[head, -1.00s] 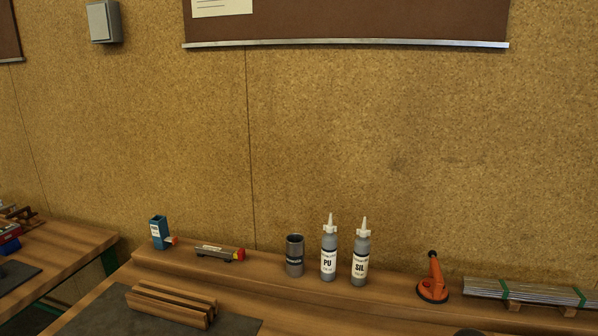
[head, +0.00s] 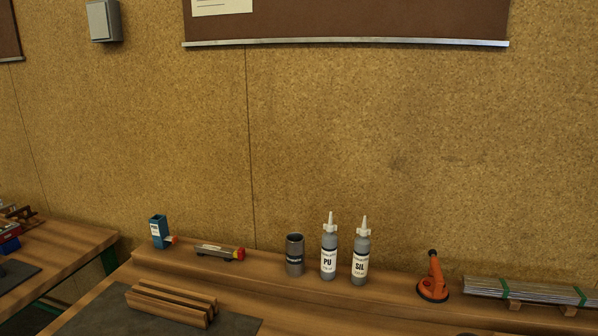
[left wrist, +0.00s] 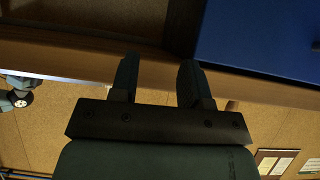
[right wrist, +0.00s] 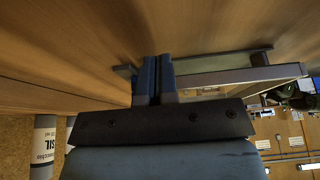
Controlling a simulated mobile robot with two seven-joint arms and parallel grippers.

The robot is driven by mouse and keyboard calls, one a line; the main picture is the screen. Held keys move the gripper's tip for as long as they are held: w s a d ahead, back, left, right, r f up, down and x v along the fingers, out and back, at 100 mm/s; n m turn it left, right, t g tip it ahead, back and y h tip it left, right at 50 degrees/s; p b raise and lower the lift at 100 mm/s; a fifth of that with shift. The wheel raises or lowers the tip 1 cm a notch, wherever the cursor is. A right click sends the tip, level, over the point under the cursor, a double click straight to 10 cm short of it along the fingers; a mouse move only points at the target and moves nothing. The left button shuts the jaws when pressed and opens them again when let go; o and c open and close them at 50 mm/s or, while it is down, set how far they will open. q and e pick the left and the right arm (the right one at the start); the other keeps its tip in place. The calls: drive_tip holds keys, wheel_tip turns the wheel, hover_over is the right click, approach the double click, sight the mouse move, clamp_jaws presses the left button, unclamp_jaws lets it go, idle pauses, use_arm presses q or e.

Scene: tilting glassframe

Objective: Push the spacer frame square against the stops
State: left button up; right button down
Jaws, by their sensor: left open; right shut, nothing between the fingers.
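In the right wrist view my right gripper (right wrist: 157,78) is shut and empty, its fingertips low by the wooden bench top. A light grey, thin-barred frame (right wrist: 235,76), probably the spacer frame, lies just right of the fingers and runs away to the right. A darker metal strip (right wrist: 222,60) lies along its far side, perhaps a stop. Whether the fingers touch the frame, or the frame touches the strip, I cannot tell. In the left wrist view my left gripper (left wrist: 157,78) is open and empty. The head view shows neither gripper, frame nor stops.
On the bench's rear ledge stand a blue block-like tool (head: 158,230), a grey cup (head: 294,255), PU (head: 329,255) and SIL (head: 360,262) bottles, an orange suction lifter (head: 433,280) and metal strips (head: 530,291). Wooden blocks (head: 172,303) lie on a dark mat. A blue surface (left wrist: 262,40) is near my left gripper.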

drive_tip(key=shift+w+a, duration=0.25)
drive_tip(key=shift+a, duration=0.75)
idle(1.5)
drive_tip(key=shift+d+p, duration=0.1)
drive_tip(key=shift+p, duration=0.2)
drive_tip(key=shift+s+d+p, duration=0.2)
drive_tip(key=shift+d+p, duration=0.15)
drive_tip(key=shift+d, duration=0.3)
wheel_tip(320, 180, up, 4)
drive_tip(key=p, duration=0.3)
drive_tip(key=shift+f, duration=0.15)
wheel_tip(320, 180, up, 3)
drive_tip(key=p, duration=0.3)
drive_tip(key=shift+r+p, duration=0.2)
drive_tip(key=shift+p, duration=0.15)
